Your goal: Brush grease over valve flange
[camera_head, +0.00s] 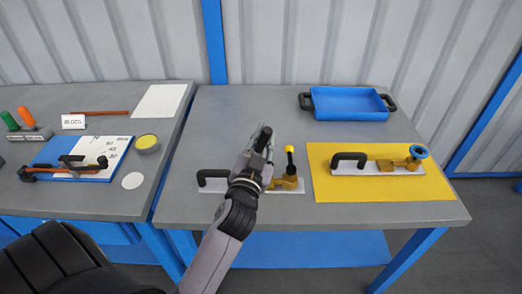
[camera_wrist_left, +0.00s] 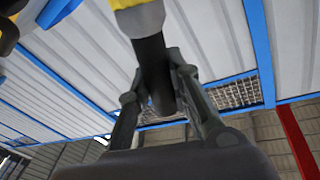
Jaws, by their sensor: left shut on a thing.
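In the left wrist view the fingers (camera_wrist_left: 160,100) close on the black handle (camera_wrist_left: 157,75), with a pale collar and a yellow end at the top edge. This valve is brass on a white plate with a black handle, partly hidden by my arm. A second brass valve with a blue handwheel (camera_head: 407,162) sits on the yellow mat (camera_head: 345,193). A round tin with yellow contents (camera_head: 147,143) stands on the left table. My right gripper is out of view.
A blue tray with black handles (camera_head: 348,104) stands at the back of the right table (camera_head: 225,115). The left table holds a blue board (camera_head: 70,178), a tool across it, a white disc (camera_head: 132,181), a white sheet (camera_head: 159,100) and orange and green handles (camera_head: 26,118).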

